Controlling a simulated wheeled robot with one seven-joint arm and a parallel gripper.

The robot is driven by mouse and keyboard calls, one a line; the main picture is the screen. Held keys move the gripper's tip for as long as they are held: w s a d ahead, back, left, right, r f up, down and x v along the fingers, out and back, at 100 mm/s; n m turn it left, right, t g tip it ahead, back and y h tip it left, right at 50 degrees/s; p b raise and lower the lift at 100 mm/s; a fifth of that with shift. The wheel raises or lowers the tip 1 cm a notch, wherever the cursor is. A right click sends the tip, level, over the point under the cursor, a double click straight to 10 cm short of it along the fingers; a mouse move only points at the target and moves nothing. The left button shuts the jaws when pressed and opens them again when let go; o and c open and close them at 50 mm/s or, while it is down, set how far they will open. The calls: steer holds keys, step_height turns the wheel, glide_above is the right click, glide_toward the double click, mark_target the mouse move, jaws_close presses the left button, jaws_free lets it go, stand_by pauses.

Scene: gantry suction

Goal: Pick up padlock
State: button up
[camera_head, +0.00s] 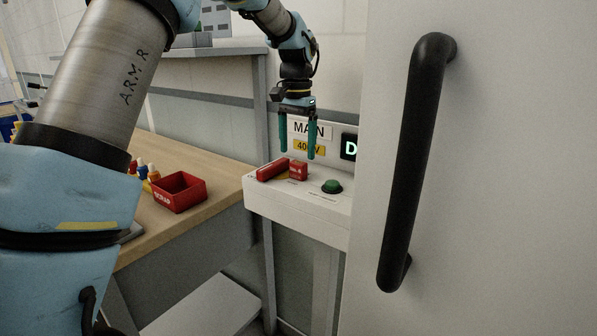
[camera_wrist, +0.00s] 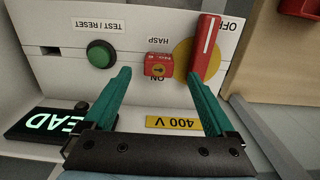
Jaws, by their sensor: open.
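The padlock (camera_head: 298,171) is a small red block on the white switch panel, just right of the red switch handle (camera_head: 272,168). In the wrist view the padlock (camera_wrist: 159,66) shows a yellow-and-dark keyhole face beside the HASP label, close to the handle (camera_wrist: 205,48) on its yellow disc. My gripper (camera_head: 296,154) is open and empty, its teal fingers pointing down above the padlock. In the wrist view the padlock appears between the fingertips; the right finger lies near the handle's end. I cannot tell the exact height gap. The shackle is not clearly visible.
A green button (camera_head: 332,186) sits right of the padlock. Behind stand a 400 V sign (camera_head: 307,146) and a lit display (camera_head: 349,147). A red bin (camera_head: 180,193) rests on the wooden bench (camera_head: 205,222) at left. A door with a black handle (camera_head: 415,165) fills the right.

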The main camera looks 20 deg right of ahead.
mark_target(298, 162)
steer(key=shift+d+f+p, duration=0.2)
steer(key=shift+f+p, duration=0.9)
steer(key=shift+f, duration=1.6)
jaws_close()
